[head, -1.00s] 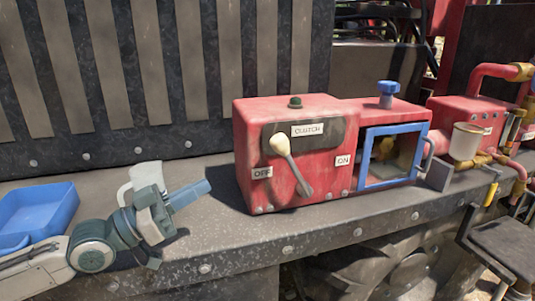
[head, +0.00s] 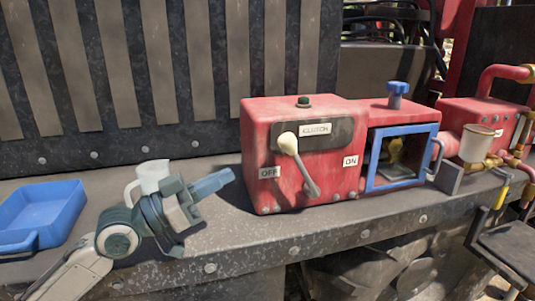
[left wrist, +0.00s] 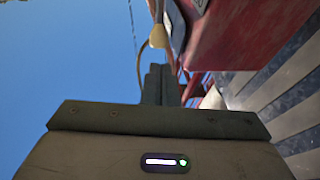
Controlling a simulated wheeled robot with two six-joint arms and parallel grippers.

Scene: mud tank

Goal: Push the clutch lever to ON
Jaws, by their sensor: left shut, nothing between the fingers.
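The red clutch box (head: 262,130) stands on the grey ledge, with a "CLUTCH" label (head: 315,129) on its front. The clutch lever (head: 303,170) has a cream knob (head: 288,143) at its upper left end, near the "OFF" label (head: 269,173). The "ON" label (head: 350,161) is to the right of the lever. My left gripper (head: 228,176) has blue fingers, is shut and empty, and points at the box from the left, apart from it. In the left wrist view the knob (left wrist: 158,37) appears beyond the fingertips (left wrist: 160,70). My right gripper is not in view.
A blue-framed window (head: 402,180) with a blue valve knob (head: 397,89) adjoins the box at right. Red pipework (head: 490,75) is farther right.

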